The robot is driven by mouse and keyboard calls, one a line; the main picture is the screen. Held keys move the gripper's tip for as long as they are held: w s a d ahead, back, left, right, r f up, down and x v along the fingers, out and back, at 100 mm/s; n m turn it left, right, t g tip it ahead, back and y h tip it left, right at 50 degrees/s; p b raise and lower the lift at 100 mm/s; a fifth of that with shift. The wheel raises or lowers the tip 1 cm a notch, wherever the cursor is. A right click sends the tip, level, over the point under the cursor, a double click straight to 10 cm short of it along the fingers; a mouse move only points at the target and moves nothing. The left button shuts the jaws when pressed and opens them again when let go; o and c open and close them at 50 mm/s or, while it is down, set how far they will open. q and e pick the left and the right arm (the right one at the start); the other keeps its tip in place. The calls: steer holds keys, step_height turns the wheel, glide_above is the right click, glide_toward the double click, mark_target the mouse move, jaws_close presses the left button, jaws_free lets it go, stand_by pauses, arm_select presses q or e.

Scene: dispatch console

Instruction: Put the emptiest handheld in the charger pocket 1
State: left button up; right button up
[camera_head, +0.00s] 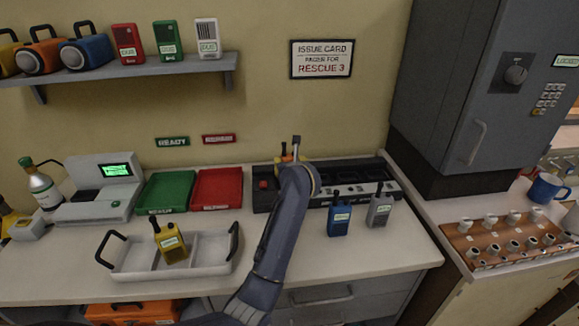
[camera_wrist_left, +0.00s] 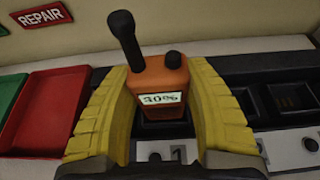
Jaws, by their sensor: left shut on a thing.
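My left gripper (camera_head: 287,158) is over the left part of the black charger (camera_head: 345,172). Its yellow fingers (camera_wrist_left: 160,110) are shut on an orange handheld (camera_wrist_left: 158,85) with a black antenna and a label reading 30%. The handheld is upright at the pocket marked 1 (camera_wrist_left: 180,153); I cannot tell how deep its lower end sits. A blue handheld (camera_head: 339,220) and a grey handheld (camera_head: 379,209) stand on the counter before the charger. A yellow handheld (camera_head: 171,243) stands in the white divided tray (camera_head: 122,270). Their labels are too small to read.
A green tray (camera_head: 165,191) and a red tray (camera_head: 217,189) lie left of the charger, beside a device with a lit green screen (camera_head: 117,170). A grey cabinet (camera_head: 455,95) stands at the right. The counter front between white tray and blue handheld is crossed by my arm.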

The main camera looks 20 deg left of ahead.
arm_select(q)
steer(key=shift+f, duration=0.4)
steer(key=shift+f, duration=0.1)
steer(key=o, duration=1.4)
steer(key=shift+c, duration=0.2)
steer(key=shift+s, duration=0.1)
steer(key=shift+v, duration=3.75)
